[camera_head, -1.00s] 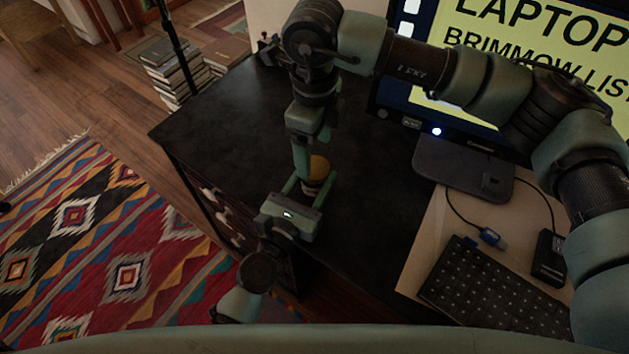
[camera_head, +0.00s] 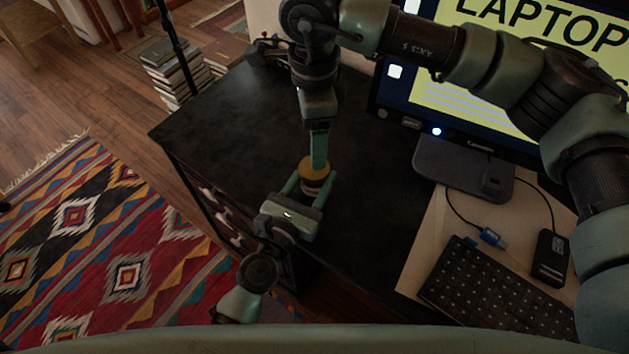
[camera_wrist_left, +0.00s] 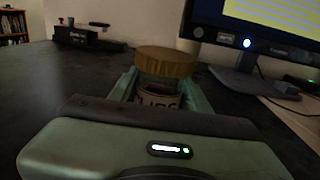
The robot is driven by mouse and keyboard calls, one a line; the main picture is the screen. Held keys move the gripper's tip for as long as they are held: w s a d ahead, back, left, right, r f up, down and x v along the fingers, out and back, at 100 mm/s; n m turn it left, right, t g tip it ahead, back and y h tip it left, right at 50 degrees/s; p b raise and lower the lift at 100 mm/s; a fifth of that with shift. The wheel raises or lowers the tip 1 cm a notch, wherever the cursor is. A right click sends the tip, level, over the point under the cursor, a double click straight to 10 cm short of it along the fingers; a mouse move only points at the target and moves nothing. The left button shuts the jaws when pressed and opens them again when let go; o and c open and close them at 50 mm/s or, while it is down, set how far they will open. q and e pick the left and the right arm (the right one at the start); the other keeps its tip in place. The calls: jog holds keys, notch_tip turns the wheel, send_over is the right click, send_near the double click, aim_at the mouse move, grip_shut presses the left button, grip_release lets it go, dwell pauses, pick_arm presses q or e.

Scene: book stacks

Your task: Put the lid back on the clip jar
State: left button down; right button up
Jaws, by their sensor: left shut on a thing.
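The clip jar (camera_wrist_left: 158,100), small with a lettered label, stands between the fingers of my left gripper (camera_head: 309,184), which is shut on it at the front of the dark desk. The round, wood-coloured lid (camera_wrist_left: 166,62) is over the jar's top, a little right of its middle in the left wrist view. A dark band shows between lid and label; I cannot tell whether the lid is seated.
The dark desk top (camera_head: 230,120) is clear to the left. A monitor (camera_head: 480,100) on its stand is at the back right, with a keyboard (camera_head: 495,300) and a small black device (camera_head: 551,256) before it. A dark stapler-like item (camera_wrist_left: 85,37) lies at the back.

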notch_tip(320, 180, down, 8)
jog(key=shift+r, duration=0.25)
jog(key=c, duration=1.4)
jog(key=o, duration=1.6)
jog(key=shift+c, duration=0.2)
jog(key=shift+r, duration=0.1)
notch_tip(320, 180, up, 12)
pick_arm(q)
jog(key=c, duration=0.6)
grip_release()
